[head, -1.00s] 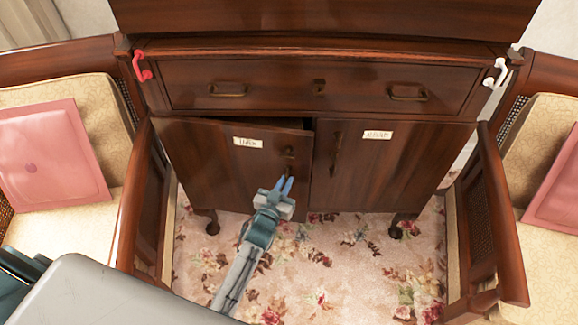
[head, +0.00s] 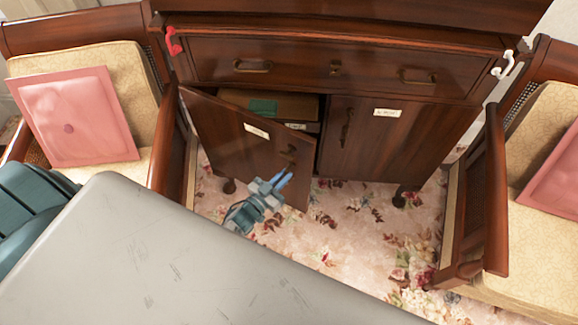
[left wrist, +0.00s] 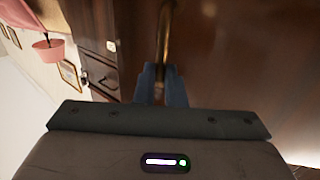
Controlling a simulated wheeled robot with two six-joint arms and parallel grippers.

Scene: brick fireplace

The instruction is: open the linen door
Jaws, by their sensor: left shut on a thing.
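The dark wood cabinet has two lower doors with small white labels that I cannot read surely. The left door (head: 230,135) stands partly open, swung out toward me on its left side. The right door (head: 375,145) is shut. My left gripper (head: 283,179) is at the free edge of the left door. In the left wrist view its blue fingers (left wrist: 162,80) are shut on the brass door handle (left wrist: 164,40). My right gripper is not in view.
Inside the opening is a brown surface with a green item (head: 262,107). Armchairs with pink cushions (head: 75,115) flank the cabinet. A red hook (head: 174,42) and a white hook (head: 503,65) are at its top corners. Flowered carpet (head: 340,230) lies free in front.

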